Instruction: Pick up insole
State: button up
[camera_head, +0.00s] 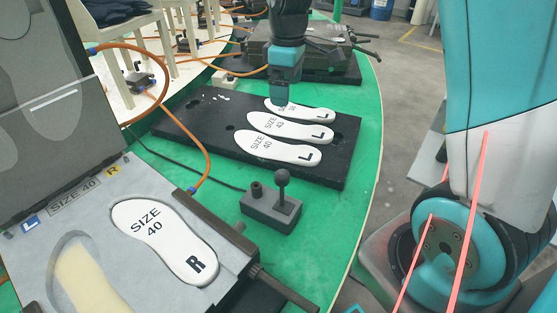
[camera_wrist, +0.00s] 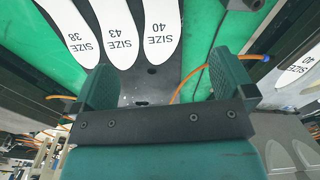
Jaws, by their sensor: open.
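Three white insoles lie side by side on a black board (camera_head: 190,118). The near one, the size 40 insole (camera_head: 285,150), is marked L, as is the middle size 43 insole (camera_head: 290,127). The far insole (camera_head: 312,114) is partly hidden by my gripper (camera_head: 281,101), which is over its left end. In the wrist view the labels read size 38 (camera_wrist: 68,25), size 43 (camera_wrist: 112,22) and size 40 (camera_wrist: 155,22). There, my gripper (camera_wrist: 165,70) is open, its fingers apart with nothing between them. Contact with any insole cannot be told.
A grey mould (camera_head: 110,192) labelled size 40 at the lower left holds a white insole marked R (camera_head: 165,240). Its left recess (camera_head: 82,270) shows a beige surface. A joystick box (camera_head: 270,208) stands between mould and board. An orange hose (camera_head: 205,165) runs nearby.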

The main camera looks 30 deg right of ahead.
send_over(284, 152)
jog(key=f, duration=0.8)
jog(key=d+f, duration=0.1)
jog(key=f, duration=0.3)
jog(key=shift+w+f, duration=0.1)
jog(key=shift+w, duration=0.05)
jog(key=shift+a+f, duration=0.15)
jog(key=shift+f, duration=0.75)
jog(key=shift+a+f, duration=0.2)
jog(key=shift+f, duration=0.75)
jog(key=shift+a+f, duration=0.15)
jog(key=shift+f, duration=0.75)
jog(key=c, duration=0.9)
